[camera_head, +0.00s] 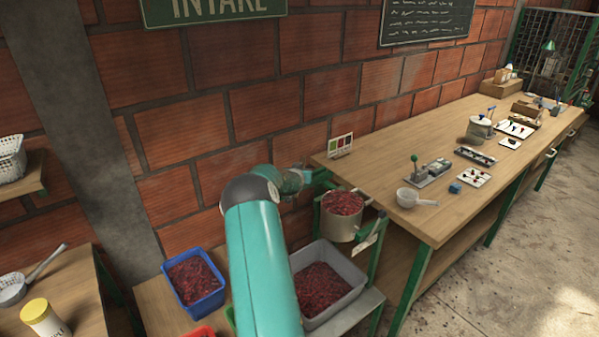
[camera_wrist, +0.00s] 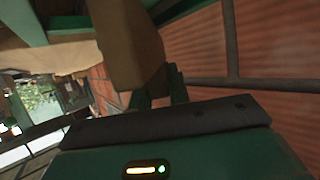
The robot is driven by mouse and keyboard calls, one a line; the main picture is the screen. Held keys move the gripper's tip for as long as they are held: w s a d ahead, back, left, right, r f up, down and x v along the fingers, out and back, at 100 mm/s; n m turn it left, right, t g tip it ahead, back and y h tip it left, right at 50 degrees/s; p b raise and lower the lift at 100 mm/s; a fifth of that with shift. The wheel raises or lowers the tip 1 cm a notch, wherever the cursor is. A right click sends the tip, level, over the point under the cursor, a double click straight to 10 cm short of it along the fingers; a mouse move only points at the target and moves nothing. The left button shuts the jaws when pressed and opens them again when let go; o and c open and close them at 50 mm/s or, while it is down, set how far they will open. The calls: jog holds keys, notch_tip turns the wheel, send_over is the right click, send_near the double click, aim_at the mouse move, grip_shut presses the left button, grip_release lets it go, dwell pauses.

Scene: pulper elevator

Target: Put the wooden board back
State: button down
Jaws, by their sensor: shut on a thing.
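In the wrist view, the wooden board (camera_wrist: 134,48) is a plain brown slab standing out from between my fingers. My gripper (camera_wrist: 158,92) is shut on its near end; the two dark green fingertips show on either side of it. The board's far part runs out of the top of the picture. In the head view my teal arm reaches toward the brick wall beside the left end of the long table, and my gripper and the board cannot be made out clearly there.
The long wooden table (camera_head: 385,170) carries a small colour card (camera_head: 340,146), a white scoop (camera_head: 408,198) and several tools. A metal pot of red cherries (camera_head: 343,205) stands beside its left end. A blue crate (camera_head: 193,279) and a grey crate (camera_head: 328,283) sit lower. The brick wall is close.

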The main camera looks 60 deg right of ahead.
jog(key=c, duration=1.3)
grip_release()
jog(key=shift+f, duration=0.15)
